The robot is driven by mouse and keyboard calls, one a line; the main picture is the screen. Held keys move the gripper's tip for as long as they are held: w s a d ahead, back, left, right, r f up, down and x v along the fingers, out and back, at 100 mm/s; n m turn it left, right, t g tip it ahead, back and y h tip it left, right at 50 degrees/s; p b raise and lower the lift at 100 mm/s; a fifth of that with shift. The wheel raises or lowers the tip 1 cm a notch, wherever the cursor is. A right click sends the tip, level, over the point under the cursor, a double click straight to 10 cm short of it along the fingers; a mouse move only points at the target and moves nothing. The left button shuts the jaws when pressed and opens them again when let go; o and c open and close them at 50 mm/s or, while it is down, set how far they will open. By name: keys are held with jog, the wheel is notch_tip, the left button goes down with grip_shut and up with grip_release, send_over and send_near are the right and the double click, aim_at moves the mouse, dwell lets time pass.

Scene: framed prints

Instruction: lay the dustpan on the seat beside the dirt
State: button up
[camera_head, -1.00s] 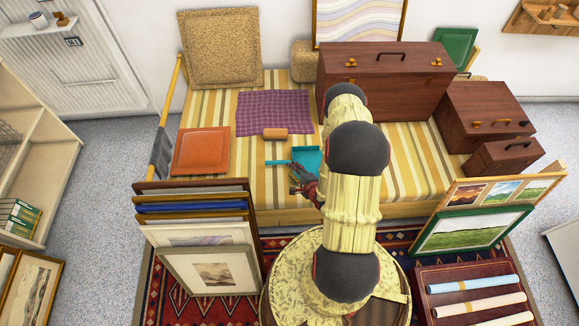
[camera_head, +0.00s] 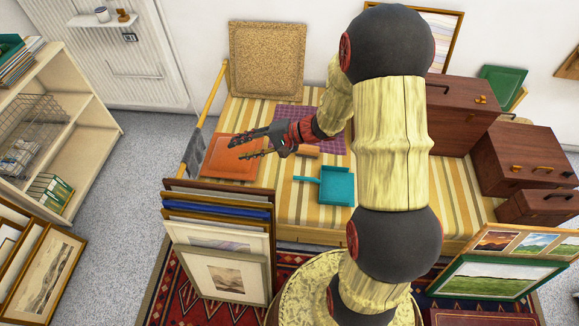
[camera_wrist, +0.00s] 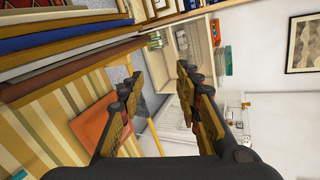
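The teal dustpan (camera_head: 337,187) lies flat on the striped seat (camera_head: 301,214) near its front edge, with its handle pointing left. My gripper (camera_head: 236,149) is open and empty. It is raised above the left part of the seat, to the left of the dustpan and apart from it. In the wrist view my gripper's fingers (camera_wrist: 160,75) stand well apart with nothing between them.
An orange-red flat item (camera_head: 222,168) lies below my gripper. A tan block (camera_head: 307,151) and purple cloth (camera_head: 331,121) lie behind the dustpan. Framed prints (camera_head: 228,275) lean against the seat's front left. Wooden cases (camera_head: 520,158) stand at right. A shelf unit (camera_head: 90,100) stands at left.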

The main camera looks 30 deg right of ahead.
jog(key=s+a+r+n+g+h, duration=0.2)
jog(key=s+a+r+n, duration=0.1)
jog(key=s+r, duration=0.4)
jog(key=s+a+r+n+g+h, duration=0.2)
jog(key=s+a+r+n+g, duration=0.15)
jog(key=s, duration=0.45)
jog(key=s+d+r+n+t+h, duration=0.3)
jog(key=s+d+r+t+h, duration=0.1)
jog(key=s+d+r+h, duration=0.3)
jog(key=s+d+r, duration=0.1)
jog(key=s+r, duration=0.1)
jog(key=s, duration=0.1)
jog(key=shift+s+r, duration=0.15)
jog(key=shift+d, duration=0.15)
